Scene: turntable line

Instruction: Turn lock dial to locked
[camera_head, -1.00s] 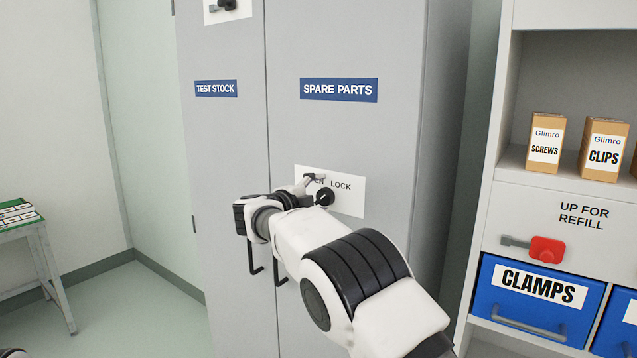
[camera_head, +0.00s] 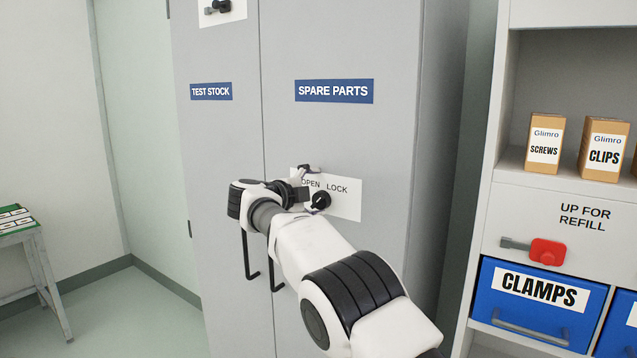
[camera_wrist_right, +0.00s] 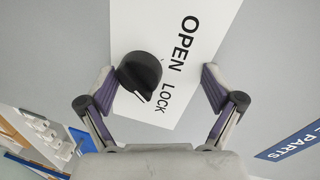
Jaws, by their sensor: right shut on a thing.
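The lock dial (camera_head: 320,200) is a round black knob on a white plate (camera_head: 347,203) marked OPEN and LOCK. The plate is on the grey SPARE PARTS cabinet door. In the right wrist view the dial (camera_wrist_right: 139,73) lies between the finger lines, close to the left finger, with a pale mark on its lower edge. I cannot tell for sure which word it points to. My right gripper (camera_head: 303,183) is at the plate, shut on the dial; it also shows in the right wrist view (camera_wrist_right: 160,90). My left gripper is not in view.
A TEST STOCK door (camera_head: 215,150) with its own dial (camera_head: 218,6) is at the left. A small table (camera_head: 40,250) stands at far left.

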